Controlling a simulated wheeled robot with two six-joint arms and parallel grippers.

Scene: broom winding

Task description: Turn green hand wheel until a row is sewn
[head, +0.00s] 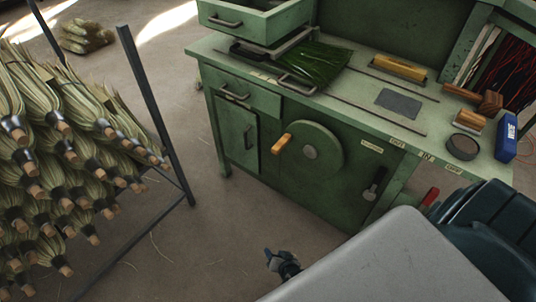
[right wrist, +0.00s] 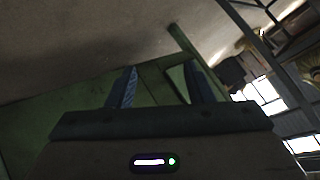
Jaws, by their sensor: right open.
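The green hand wheel (head: 312,153) is a round disc on the front of the green workbench (head: 215,48). Its orange handle (head: 283,143) sticks out at the wheel's left side. A flattened green broom head (head: 312,63) lies on the bench top in a metal holder. My right gripper (head: 269,257) is low in front of the bench, below and apart from the wheel. The right wrist view shows its two fingers (right wrist: 160,82) spread and empty, with a green surface beyond. My left gripper is not in view.
A rack with a dark post (head: 155,110) and several straw bundles (head: 65,150) stands at left. The bench top holds a yellow-topped brush (head: 398,68), a wooden mallet (head: 473,97), a round dark tin (head: 463,146) and a blue box (head: 506,138). Floor left of the wheel is clear.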

